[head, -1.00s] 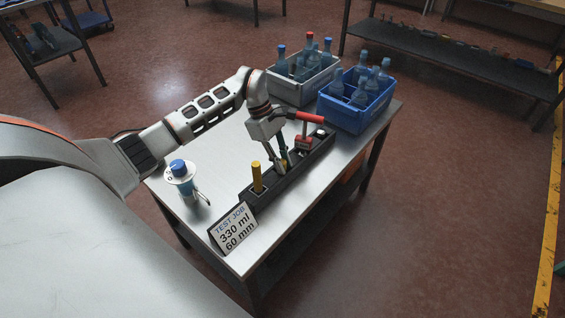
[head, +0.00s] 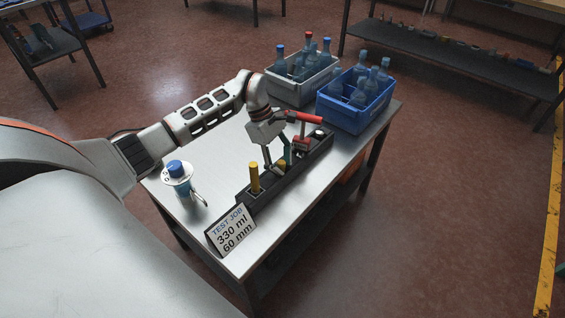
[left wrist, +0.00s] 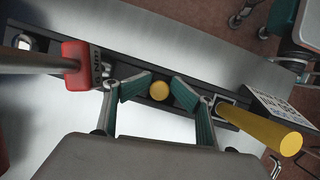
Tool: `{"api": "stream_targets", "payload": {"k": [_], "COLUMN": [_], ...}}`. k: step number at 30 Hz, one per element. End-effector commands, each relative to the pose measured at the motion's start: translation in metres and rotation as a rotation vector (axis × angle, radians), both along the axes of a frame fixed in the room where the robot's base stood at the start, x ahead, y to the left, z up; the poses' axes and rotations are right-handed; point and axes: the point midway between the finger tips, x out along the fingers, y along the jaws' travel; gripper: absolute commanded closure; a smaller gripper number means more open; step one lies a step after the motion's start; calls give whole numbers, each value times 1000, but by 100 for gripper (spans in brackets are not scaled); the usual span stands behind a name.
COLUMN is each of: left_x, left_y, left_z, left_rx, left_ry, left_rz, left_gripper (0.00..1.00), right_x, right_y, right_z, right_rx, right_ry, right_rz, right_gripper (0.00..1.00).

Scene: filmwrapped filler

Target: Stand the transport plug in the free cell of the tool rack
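The dark tool rack (head: 238,207) lies along the table. A short yellow round piece (head: 281,163) stands in a middle cell. It shows end-on in the left wrist view (left wrist: 159,90). A taller yellow rod (head: 255,178) stands upright near the sign end, and appears large in the left wrist view (left wrist: 260,122). I cannot tell for certain which is the transport plug. My left gripper (head: 278,163) is over the rack, its green-padded fingers (left wrist: 159,88) spread on either side of the short piece, with visible gaps. My right gripper is out of view.
A red-headed tool (head: 302,143) with a red handle stands in the rack beside my gripper. A sign (head: 231,230), a blue-capped bottle in a holder (head: 177,172), a grey crate (head: 283,91) and a blue crate (head: 341,116) share the table. The table's left middle is clear.

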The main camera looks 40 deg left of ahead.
Motion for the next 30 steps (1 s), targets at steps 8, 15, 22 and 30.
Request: {"api": "stream_targets", "payload": {"k": [8, 15, 22, 30], "left_x": [-10, -9, -7, -6], "left_y": [3, 3, 15, 36], "left_z": [-14, -6, 32, 88], "left_rx": [8, 8, 10, 6], "left_ry": [33, 29, 22, 14], "left_rz": [4, 3, 4, 4], "left_gripper": [65, 65, 65, 65], "right_x": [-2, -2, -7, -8], "right_y": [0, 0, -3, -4], "right_z": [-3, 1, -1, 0], "right_rx": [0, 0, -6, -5], "right_ry": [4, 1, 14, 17], "right_rz": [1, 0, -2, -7], "right_gripper": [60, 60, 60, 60]}}
